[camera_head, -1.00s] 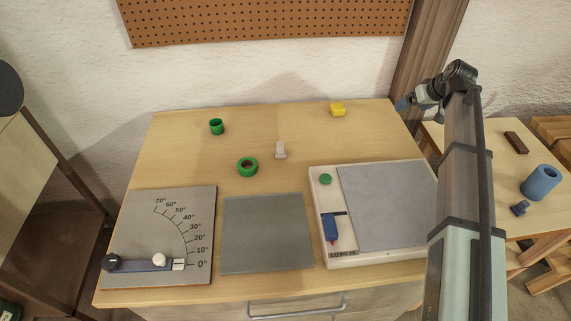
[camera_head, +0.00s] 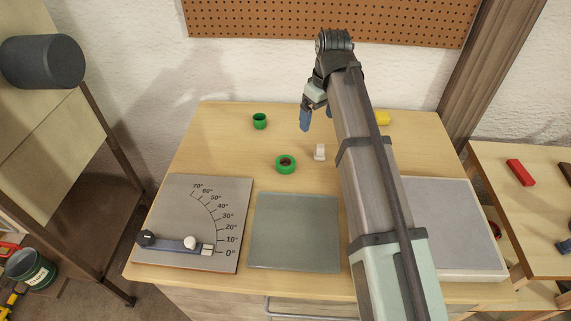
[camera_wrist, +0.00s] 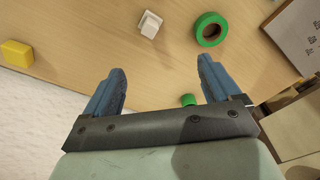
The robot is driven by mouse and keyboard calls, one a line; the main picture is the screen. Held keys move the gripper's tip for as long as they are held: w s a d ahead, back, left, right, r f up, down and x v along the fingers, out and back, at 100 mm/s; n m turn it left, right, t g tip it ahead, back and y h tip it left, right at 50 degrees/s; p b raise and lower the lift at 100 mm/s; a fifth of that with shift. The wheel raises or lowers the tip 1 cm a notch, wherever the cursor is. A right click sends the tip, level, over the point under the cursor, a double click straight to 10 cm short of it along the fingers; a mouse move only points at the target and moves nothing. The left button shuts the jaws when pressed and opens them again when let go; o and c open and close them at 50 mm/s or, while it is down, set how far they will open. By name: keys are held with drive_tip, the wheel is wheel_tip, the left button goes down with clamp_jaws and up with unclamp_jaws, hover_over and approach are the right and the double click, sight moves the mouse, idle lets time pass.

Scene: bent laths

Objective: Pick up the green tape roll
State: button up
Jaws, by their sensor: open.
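The green tape roll (camera_head: 286,164) lies flat on the wooden table, left of a small white object (camera_head: 320,152). It also shows in the wrist view (camera_wrist: 210,29), near the top right, with its dark core visible. My gripper (camera_head: 317,118) is above the back part of the table, behind and to the right of the roll. In the wrist view its two blue fingers (camera_wrist: 160,82) are spread wide with nothing between them. The roll lies beyond the fingertips, apart from them.
A green cup-like piece (camera_head: 260,121) stands behind the roll. An angle board (camera_head: 195,220), a grey mat (camera_head: 294,232) and a white tray (camera_head: 455,272) lie along the front. A pegboard (camera_head: 270,20) hangs behind.

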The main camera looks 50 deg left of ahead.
drive_tip(key=s+a+r+n+h, duration=0.1)
drive_tip(key=s+a+n, duration=0.1)
drive_tip(key=s, duration=0.7)
hover_over(286, 162)
wheel_tip(286, 162, down, 8)
drive_tip(key=shift+w+f, duration=0.1)
drive_tip(key=shift+w, duration=0.05)
drive_tip(key=shift+f, duration=2.55)
drive_tip(key=shift+c, duration=0.3)
drive_tip(key=c, duration=1.1)
